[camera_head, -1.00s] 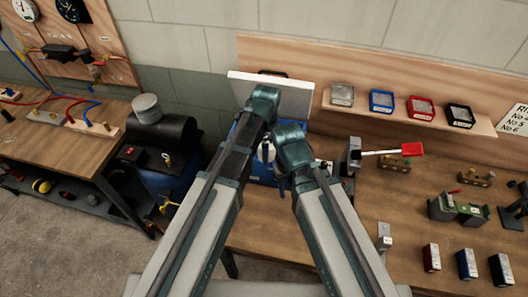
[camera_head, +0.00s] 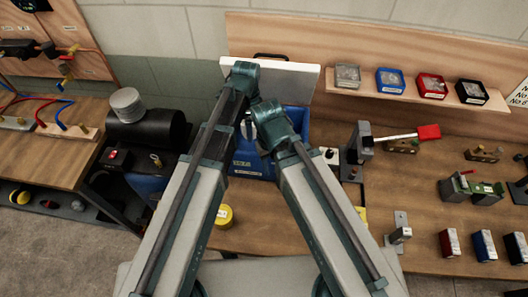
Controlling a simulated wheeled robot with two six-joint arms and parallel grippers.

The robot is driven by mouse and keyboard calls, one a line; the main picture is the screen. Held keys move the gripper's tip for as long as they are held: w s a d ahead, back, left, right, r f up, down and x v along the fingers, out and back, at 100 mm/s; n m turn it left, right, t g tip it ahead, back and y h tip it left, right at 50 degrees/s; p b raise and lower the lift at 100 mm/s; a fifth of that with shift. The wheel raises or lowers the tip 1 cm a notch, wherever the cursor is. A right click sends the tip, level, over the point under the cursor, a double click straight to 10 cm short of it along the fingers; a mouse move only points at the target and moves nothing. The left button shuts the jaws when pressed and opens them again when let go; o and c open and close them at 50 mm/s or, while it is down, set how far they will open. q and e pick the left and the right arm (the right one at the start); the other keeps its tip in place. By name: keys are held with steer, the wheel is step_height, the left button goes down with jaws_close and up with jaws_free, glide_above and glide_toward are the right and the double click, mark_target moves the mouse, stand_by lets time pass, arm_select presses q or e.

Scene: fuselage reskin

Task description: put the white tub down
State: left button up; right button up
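No white tub shows clearly. A small white patch (camera_head: 247,129) shows between the ends of my two arms, mostly hidden, and I cannot tell whether it is the tub. My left gripper (camera_head: 242,82) and my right gripper (camera_head: 268,116) are close together in front of the blue case (camera_head: 254,165). Their fingers are hidden behind my own wrist links, so I cannot see whether they are open or holding anything. The case has a raised white lid (camera_head: 295,78) behind the grippers.
A yellow round container (camera_head: 224,214) stands at the bench front, left of centre. A clamp stand with a red-ended lever (camera_head: 428,132) is right of the case. Several small bins sit on the back shelf (camera_head: 430,94). Bare bench (camera_head: 400,190) lies right.

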arm_select(q)
steer(key=shift+f, duration=0.4)
arm_select(e)
steer(key=shift+w+f, duration=0.1)
steer(key=shift+f, duration=0.35)
arm_select(q)
steer(key=b, duration=1.4)
glide_toward(253, 149)
steer(key=s+f, duration=0.2)
steer(key=f, duration=0.1)
steer(key=s+f, duration=0.2)
steer(key=shift+a+f, duration=0.15)
steer(key=shift+a, duration=0.2)
arm_select(e)
step_height(253, 149, down, 14)
steer(key=shift+r, duration=0.15)
arm_select(q)
steer(key=shift+w+d, duration=0.1)
steer(key=shift+w, duration=0.3)
steer(key=w, duration=0.2)
steer(key=w+b, duration=0.1)
steer(key=shift+w+d+f, duration=0.2)
steer(key=shift+d+f, duration=0.05)
steer(key=shift+d, duration=0.1)
arm_select(e)
steer(key=shift+f, duration=0.45)
arm_select(q)
steer(key=shift+s+f, duration=0.2)
arm_select(e)
steer(key=shift+f, duration=0.2)
